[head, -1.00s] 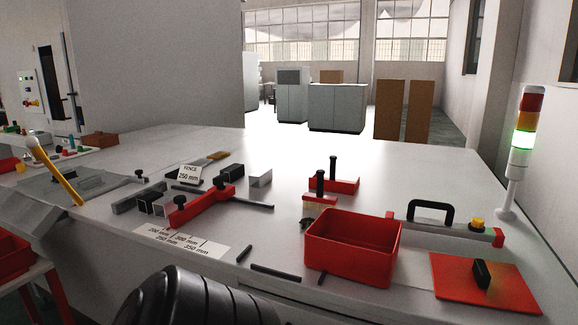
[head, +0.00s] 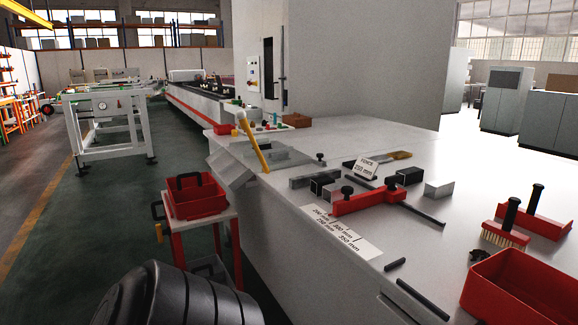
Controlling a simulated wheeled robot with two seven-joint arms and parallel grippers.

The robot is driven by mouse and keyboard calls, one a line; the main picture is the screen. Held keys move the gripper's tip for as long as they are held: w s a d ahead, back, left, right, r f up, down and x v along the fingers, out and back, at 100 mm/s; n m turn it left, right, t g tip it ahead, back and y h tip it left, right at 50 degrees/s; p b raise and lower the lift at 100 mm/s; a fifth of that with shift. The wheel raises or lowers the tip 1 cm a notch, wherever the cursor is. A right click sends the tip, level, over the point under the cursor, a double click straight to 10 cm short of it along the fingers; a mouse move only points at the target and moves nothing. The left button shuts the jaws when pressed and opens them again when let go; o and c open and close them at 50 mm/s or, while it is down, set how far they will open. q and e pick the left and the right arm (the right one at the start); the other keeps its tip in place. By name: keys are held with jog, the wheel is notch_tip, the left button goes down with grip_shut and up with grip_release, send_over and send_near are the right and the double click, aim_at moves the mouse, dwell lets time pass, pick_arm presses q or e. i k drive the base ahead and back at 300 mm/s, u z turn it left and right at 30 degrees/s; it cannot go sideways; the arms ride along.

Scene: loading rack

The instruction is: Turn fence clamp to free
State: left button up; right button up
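The red fence (head: 370,201) lies on the white worktop, with a black knob (head: 347,191) at its near end and another black knob (head: 391,184) at its far end. I cannot tell which knob is the clamp. A dark rod (head: 423,215) sticks out to its right. A small sign reading FENCE 250 mm (head: 367,168) stands behind it. A white scale label (head: 343,234) with marks from 200 to 350 mm lies in front.
Square tube pieces (head: 322,183) lie beside the fence. A red bin (head: 520,290), a brush (head: 506,233) and dark rods (head: 422,299) are on the worktop at right. A red trolley with a tray (head: 196,197) stands left of the worktop edge. Floor is open further left.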

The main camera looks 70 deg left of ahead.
aim_at(391, 182)
jog(key=u, duration=2.3)
